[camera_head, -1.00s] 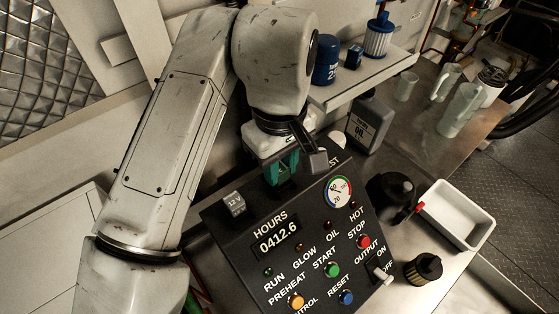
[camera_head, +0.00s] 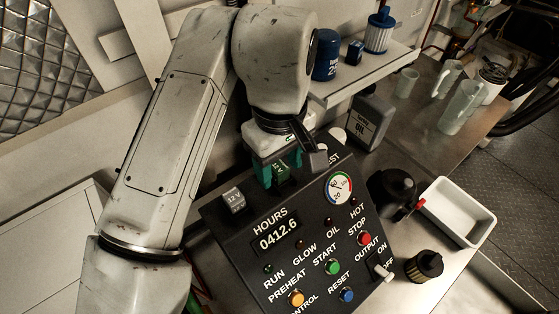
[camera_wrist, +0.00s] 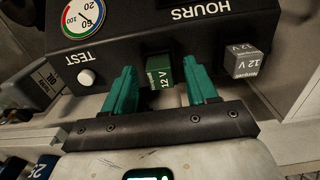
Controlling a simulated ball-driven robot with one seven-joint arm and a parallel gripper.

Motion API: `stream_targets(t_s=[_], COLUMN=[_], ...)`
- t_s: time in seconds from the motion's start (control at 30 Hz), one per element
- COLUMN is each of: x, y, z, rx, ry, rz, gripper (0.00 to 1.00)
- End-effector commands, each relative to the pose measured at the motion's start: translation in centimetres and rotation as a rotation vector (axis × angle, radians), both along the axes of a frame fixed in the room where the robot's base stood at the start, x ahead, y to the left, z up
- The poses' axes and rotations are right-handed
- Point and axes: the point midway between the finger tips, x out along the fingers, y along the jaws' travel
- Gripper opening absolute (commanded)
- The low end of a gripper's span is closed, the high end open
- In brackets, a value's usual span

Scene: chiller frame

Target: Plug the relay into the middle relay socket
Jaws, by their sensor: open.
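A green relay (camera_wrist: 160,74) marked 12 V stands at the upper edge of the black control panel (camera_wrist: 185,30), between my gripper's two teal fingers. It also shows in the head view (camera_head: 283,172). My gripper (camera_wrist: 161,82) is open, with a visible gap on each side of the relay. In the head view my gripper (camera_head: 281,177) is at the panel's upper edge. A grey relay (camera_wrist: 247,62), also marked 12 V, stands to the right in the wrist view and to the left in the head view (camera_head: 234,200). The socket under the green relay is hidden.
A white test button (camera_wrist: 86,77) and a gauge (camera_head: 340,188) are near my gripper. A grey oil can (camera_head: 370,120), a black jug (camera_head: 394,188) and a white tray (camera_head: 482,219) are to the right. A shelf (camera_head: 365,75) with filters is behind.

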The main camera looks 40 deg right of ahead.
Motion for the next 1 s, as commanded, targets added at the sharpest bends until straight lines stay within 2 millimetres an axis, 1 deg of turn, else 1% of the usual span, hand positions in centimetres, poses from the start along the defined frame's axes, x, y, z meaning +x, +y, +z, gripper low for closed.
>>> stream_targets(t_s=[0.17, 0.4, 0.5, 0.6, 0.77, 1.0], x=[0.1, 0.1, 0.1, 0.1, 0.1, 0.1], y=[0.0, 0.1, 0.0, 0.0, 0.0, 0.0], z=[1.9, 6.6, 8.3, 9.5, 10.5, 10.7], rx=[0.001, 0.004, 0.003, 0.002, 0.001, -0.001], ry=[-0.004, -0.004, -0.004, -0.002, -0.001, 0.000], rz=[-0.001, 0.000, -0.002, 0.000, 0.000, 0.000], gripper=[0.57, 0.57, 0.57, 0.57, 0.57, 0.57])
